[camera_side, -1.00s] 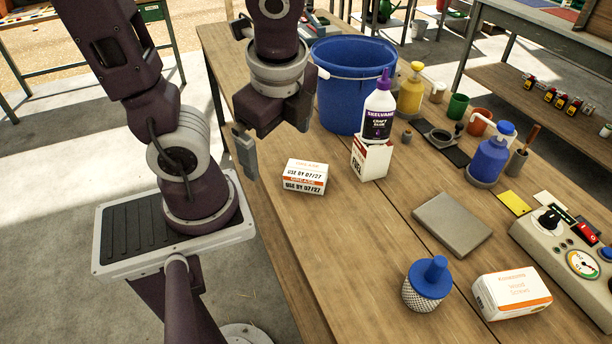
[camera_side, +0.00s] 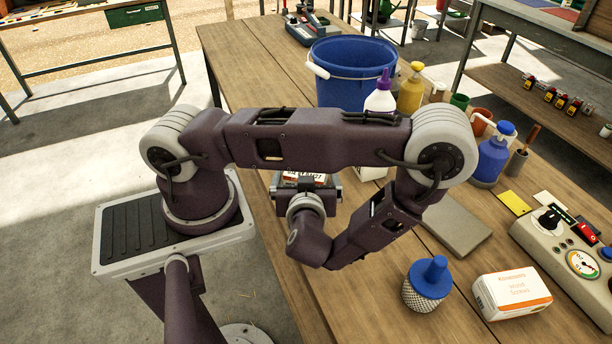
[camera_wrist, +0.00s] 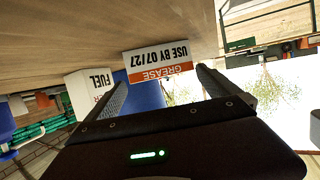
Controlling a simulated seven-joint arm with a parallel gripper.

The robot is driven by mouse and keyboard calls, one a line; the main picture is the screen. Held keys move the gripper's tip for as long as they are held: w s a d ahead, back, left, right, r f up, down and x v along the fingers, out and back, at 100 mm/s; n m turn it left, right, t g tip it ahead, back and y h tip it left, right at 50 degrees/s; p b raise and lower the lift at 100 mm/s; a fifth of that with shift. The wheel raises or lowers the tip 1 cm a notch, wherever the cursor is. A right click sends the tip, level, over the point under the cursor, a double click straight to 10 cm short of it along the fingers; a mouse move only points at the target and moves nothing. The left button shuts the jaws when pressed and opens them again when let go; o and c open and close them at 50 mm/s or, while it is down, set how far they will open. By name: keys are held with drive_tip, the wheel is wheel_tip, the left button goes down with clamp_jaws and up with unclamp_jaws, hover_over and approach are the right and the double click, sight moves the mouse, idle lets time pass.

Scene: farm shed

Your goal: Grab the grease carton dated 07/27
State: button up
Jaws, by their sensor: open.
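The grease carton (camera_side: 305,178) is a small white box with an orange band, standing on the wooden bench. In the side view my gripper (camera_side: 306,190) is right at it and hides most of it. In the wrist view, which is upside down, the carton (camera_wrist: 158,62) shows "GREASE" and "USE BY 07/27". My open gripper (camera_wrist: 162,78) points at that face, with one finger near each side of it. I cannot tell whether the fingertips are past its front face.
A white fuel carton (camera_wrist: 92,92) stands beside the grease carton, with a purple-capped glue bottle (camera_side: 380,100) above it, partly hidden by my arm. A blue bucket (camera_side: 350,88) is behind. A grey slab (camera_side: 462,228), blue-topped jar (camera_side: 427,284) and screws box (camera_side: 511,293) stand nearer right.

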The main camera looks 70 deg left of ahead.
drive_tip(key=x, duration=0.2)
drive_tip(key=shift+w+a, duration=0.1)
drive_tip(key=shift+a, duration=0.2)
drive_tip(key=c, duration=1.1)
drive_tip(key=shift+c, duration=0.2)
